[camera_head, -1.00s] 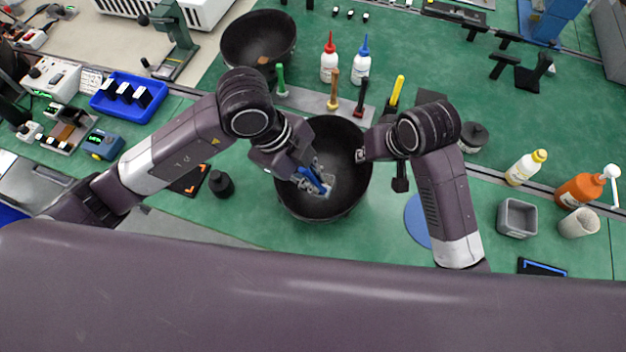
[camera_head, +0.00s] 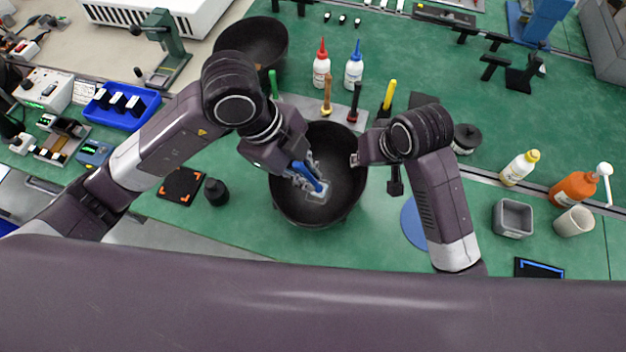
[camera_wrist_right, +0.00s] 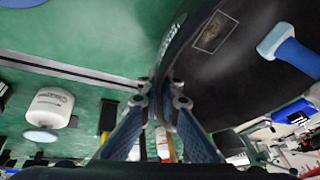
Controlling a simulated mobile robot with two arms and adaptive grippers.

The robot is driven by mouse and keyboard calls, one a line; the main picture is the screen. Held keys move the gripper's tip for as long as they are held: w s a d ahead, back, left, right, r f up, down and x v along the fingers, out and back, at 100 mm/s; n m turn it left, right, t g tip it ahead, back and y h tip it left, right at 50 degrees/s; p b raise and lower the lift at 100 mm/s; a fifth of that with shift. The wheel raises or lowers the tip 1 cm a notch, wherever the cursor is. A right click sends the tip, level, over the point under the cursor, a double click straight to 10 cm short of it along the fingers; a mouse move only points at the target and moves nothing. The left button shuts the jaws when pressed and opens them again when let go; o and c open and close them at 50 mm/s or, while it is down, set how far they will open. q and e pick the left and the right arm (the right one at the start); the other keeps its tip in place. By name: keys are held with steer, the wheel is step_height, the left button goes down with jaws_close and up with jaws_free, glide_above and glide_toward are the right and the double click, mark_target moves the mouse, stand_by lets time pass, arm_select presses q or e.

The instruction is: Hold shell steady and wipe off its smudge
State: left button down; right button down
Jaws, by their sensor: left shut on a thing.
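The shell is a dark round bowl (camera_head: 347,204) on the green bench, open side up. My left gripper (camera_head: 303,172) reaches into it, shut on a blue-handled wiper (camera_head: 312,178). The wiper's pale head (camera_head: 318,194) is over the inner wall; I cannot tell if it touches. The right wrist view shows the wiper's pale blue head (camera_wrist_right: 277,42) and a tan-outlined rectangular mark (camera_wrist_right: 213,33) inside the bowl. I cannot tell if that mark is the smudge. My right gripper (camera_head: 357,159) is at the shell's right rim, its fingers (camera_wrist_right: 162,100) closed around the rim.
Another dark bowl (camera_head: 250,45) stands at the back left. A tool holder (camera_head: 300,103) with several upright handles and red- and blue-capped bottles (camera_head: 321,68) (camera_head: 354,70) are behind the shell. A grey box (camera_head: 512,218) and more bottles stand at right.

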arm_select(q)
step_height(320, 180, down, 8)
steer(key=shift+r, duration=0.1)
steer(key=shift+w+d, duration=0.1)
steer(key=shift+w, duration=0.65)
steer(key=shift+w+d, duration=0.15)
steer(key=shift+w, duration=1)
steer(key=shift+w+d, duration=0.2)
steer(key=shift+w, duration=0.9)
steer(key=shift+w+d, duration=0.15)
steer(key=shift+w, duration=1)
steer(key=shift+s+a, duration=0.2)
steer(key=shift+s, duration=1.2)
steer(key=shift+s+a, duration=0.2)
steer(key=shift+s, duration=1.2)
steer(key=shift+s+a, duration=0.2)
steer(key=shift+s, duration=1.2)
steer(key=shift+r, duration=3.9)
